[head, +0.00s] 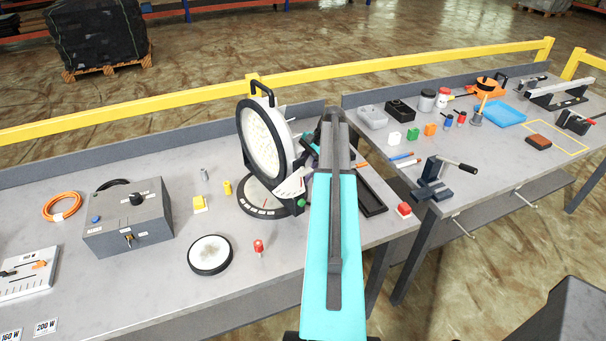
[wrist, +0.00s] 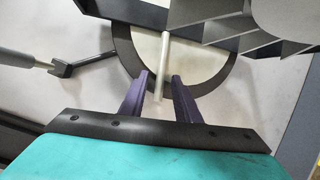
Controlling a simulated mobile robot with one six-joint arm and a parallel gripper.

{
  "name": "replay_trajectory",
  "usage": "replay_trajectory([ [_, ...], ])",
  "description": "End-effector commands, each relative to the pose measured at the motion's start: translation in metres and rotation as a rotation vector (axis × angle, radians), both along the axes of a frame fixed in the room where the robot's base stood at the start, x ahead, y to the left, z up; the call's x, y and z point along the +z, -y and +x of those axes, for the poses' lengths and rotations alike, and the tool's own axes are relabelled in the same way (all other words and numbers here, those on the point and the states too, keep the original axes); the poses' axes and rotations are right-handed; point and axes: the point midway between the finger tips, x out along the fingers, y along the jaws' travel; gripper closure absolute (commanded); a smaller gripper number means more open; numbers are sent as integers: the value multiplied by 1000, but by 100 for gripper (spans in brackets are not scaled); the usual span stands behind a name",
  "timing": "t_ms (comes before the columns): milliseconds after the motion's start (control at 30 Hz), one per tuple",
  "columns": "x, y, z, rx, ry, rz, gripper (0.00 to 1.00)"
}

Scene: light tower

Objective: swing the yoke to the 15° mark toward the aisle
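The lamp with a round white face (head: 265,138) stands on the left table, with a carrying handle on top. A pale scale plate (head: 290,188) and a green knob (head: 300,204) sit at its lower right side. Below is a dark round base disc (head: 262,207) with pale marks; I cannot read the yoke's angle. In the wrist view, my gripper's purple fingers (wrist: 160,76) are apart, on either side of a pale rod (wrist: 165,50). Narrow gaps show beside the rod. A dark ring lies behind it.
A grey control box (head: 130,215), a white-topped puck (head: 209,254) and a red knob piece (head: 258,246) stand left of the arm. A yellow rail (head: 190,98) runs behind the tables.

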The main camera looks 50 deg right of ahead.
Motion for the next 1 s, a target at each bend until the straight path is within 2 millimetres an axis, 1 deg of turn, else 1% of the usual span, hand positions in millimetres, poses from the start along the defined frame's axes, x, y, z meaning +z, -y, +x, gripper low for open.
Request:
replay_trajectory([
  [167,4,2,-1,-1,1,-1,71],
  [367,16,7,-4,1,0,0,71],
  [667,49,19,-13,0,0,-1,71],
  [1000,90,36,-24,-1,1,-2,71],
])
